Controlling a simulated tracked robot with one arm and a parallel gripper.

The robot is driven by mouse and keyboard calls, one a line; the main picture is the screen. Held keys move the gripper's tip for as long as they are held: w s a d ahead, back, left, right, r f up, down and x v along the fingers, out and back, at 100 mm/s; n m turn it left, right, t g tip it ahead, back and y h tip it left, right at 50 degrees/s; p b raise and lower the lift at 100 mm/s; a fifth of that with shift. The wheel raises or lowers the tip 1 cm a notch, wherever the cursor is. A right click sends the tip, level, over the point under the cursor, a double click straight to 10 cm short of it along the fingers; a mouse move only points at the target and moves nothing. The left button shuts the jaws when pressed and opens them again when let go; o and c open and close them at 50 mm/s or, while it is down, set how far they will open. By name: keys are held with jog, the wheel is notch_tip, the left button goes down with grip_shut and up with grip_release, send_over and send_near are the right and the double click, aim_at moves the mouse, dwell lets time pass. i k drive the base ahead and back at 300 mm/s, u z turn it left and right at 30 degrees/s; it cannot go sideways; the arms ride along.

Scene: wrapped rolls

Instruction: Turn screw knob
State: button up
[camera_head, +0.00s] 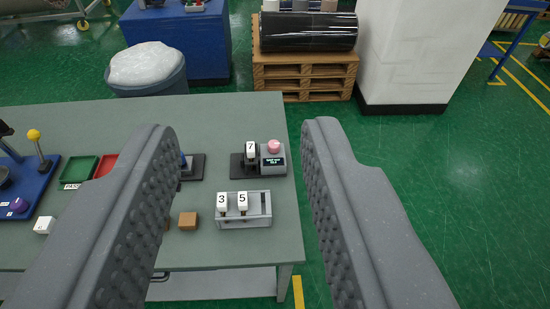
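My gripper (238,128) is open and empty, its two grey, studded fingers wide apart above the table. I cannot tell for sure which part is the screw knob. A purple knob (18,205) sits on a blue panel (40,190) at the far left of the table, left of my gripper. A round pink knob or button (273,147) tops a small grey box with a dark display (272,162), seen between my fingers. Nothing touches the fingers. My left finger hides part of the table's middle.
The grey-green table (235,108) holds a key-like piece marked 7 (251,150), a grey rack (258,217) with pieces 3 and 5, a brown block (188,220), green (78,169) and red trays, and a yellow-ball lever (35,136). Green floor (465,185) is clear at right.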

aim_at(273, 146)
jog(key=u, duration=0.5)
jog(key=i, duration=1.15)
jog(key=z, duration=0.5)
